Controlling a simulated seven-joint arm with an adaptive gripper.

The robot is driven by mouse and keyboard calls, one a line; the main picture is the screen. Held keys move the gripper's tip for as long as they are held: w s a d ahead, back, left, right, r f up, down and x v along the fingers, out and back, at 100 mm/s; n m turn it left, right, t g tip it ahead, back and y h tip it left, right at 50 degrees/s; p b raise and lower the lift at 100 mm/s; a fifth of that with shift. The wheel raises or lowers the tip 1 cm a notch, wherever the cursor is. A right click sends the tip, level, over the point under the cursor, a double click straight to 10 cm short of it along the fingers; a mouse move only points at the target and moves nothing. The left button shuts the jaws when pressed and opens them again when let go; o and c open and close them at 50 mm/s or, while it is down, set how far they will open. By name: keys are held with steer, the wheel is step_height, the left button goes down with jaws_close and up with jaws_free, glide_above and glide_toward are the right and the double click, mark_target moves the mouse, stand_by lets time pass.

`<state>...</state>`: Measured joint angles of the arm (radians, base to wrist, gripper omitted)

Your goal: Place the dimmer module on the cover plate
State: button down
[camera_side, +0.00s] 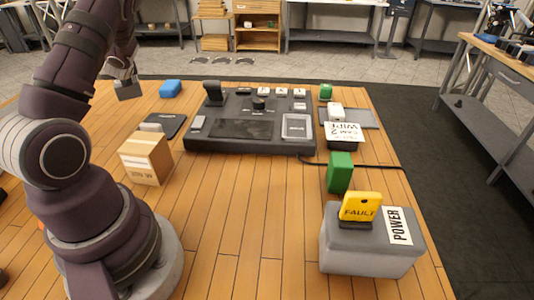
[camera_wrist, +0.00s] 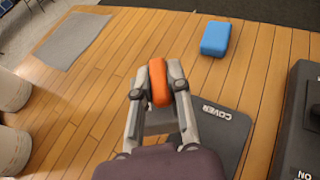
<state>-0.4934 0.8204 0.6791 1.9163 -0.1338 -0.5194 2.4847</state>
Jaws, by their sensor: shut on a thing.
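My gripper (camera_wrist: 158,82) is shut on an orange block (camera_wrist: 159,84) with rounded edges, held between its fingertips. No label shows on the block, so I cannot tell by name whether it is the dimmer module. The cover plate (camera_wrist: 228,122) is a dark flat plate lettered COVER, lying on the wooden table below and to the right of the fingers in the wrist view. The gripper hides part of it. In the side view the plate (camera_side: 172,122) lies behind the cardboard box, partly hidden. There my gripper (camera_side: 128,90) is up at the left; the orange block does not show.
A blue block (camera_side: 171,88) lies beyond the plate. A large dark control console (camera_side: 250,125) stands right of it. A cardboard box (camera_side: 146,158) stands in front. Green blocks (camera_side: 340,172) and a grey POWER box (camera_side: 370,245) are at the right. The front middle is clear.

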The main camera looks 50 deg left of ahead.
steer(key=w+m+t, duration=0.2)
steer(key=w, duration=0.4)
glide_above(167, 118)
steer(key=shift+t+h, duration=0.3)
steer(key=shift+h, duration=0.1)
step_height(167, 118, down, 10)
steer(key=shift+r, duration=0.25)
steer(key=c, duration=1.1)
jaws_free()
steer(key=shift+f, duration=0.1)
